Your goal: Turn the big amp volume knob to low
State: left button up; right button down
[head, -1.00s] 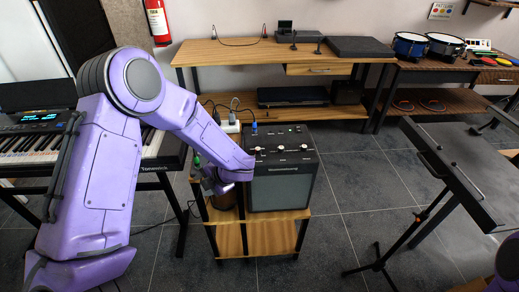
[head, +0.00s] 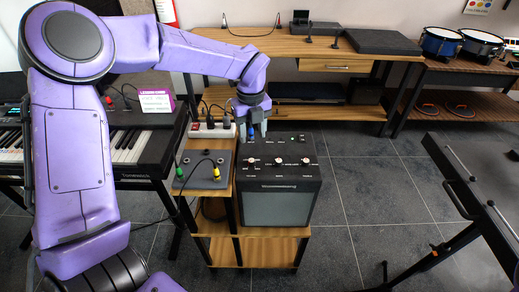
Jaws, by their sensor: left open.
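The guitar amp (head: 284,206) stands on a low wooden stand, with a dark top panel and a grey front grille. Several knobs sit on its top; three pale-capped ones form a row: a left knob (head: 251,161), a middle knob (head: 279,160) and a right knob (head: 305,160). I cannot tell which is the volume knob or read its setting. My left gripper (head: 252,130) is open and empty, pointing down over the back left of the amp top, behind the left knob. A blue plug by it is partly hidden. My right gripper is not in view.
Left of the amp, a grey box (head: 205,169) carries green and yellow cable plugs. A white power strip (head: 211,130) with cables is behind it. A keyboard (head: 141,150) stands at left, a dark stand (head: 480,185) at right. The floor right of the amp is clear.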

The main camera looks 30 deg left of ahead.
aim_at(251, 160)
pick_arm(q)
jog(key=f, duration=0.9)
jog(key=shift+s+f+p, duration=0.4)
jog(key=shift+c, duration=0.3)
grip_shut()
